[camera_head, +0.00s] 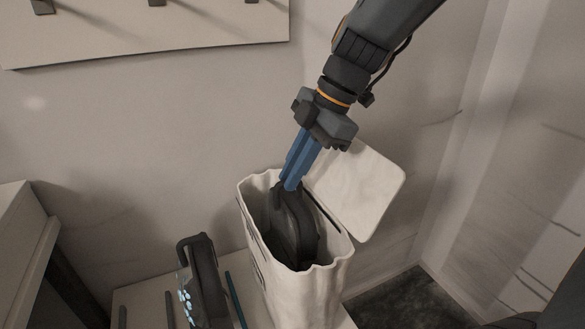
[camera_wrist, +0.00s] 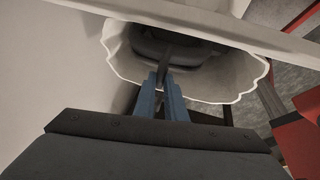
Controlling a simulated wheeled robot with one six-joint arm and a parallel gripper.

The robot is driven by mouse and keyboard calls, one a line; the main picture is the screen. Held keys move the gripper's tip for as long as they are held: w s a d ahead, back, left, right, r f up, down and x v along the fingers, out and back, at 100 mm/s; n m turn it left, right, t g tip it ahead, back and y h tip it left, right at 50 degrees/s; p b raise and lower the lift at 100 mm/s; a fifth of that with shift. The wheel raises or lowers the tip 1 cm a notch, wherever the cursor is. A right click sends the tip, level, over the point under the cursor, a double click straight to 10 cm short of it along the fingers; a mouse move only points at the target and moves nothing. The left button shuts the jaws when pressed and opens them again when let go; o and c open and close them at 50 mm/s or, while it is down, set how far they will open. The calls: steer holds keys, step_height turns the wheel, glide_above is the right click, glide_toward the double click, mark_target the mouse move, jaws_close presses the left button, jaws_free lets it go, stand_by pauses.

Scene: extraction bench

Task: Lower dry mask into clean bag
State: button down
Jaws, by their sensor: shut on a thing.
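The clean bag (camera_head: 300,296) is pale, upright and open at the top, with its flap (camera_head: 362,188) folded out to the right. The dark mask (camera_head: 293,228) is inside the bag's mouth, its upper part near the rim and its lower part hidden by the front wall. My gripper (camera_head: 291,184), with blue fingers, points down into the mouth and is shut on the mask's top edge. In the wrist view the fingers (camera_wrist: 162,84) hold a thin dark part of the mask (camera_wrist: 180,52), with the bag's wavy rim (camera_wrist: 262,72) around it.
Another dark item with light blue spots (camera_head: 198,280) stands left of the bag, beside thin upright dividers (camera_head: 235,298). A panel with hooks (camera_head: 150,25) hangs on the wall behind. A pale cabinet (camera_head: 22,240) stands at far left. A red object (camera_wrist: 300,130) shows in the wrist view.

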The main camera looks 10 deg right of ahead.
steer(key=shift+f, duration=0.3)
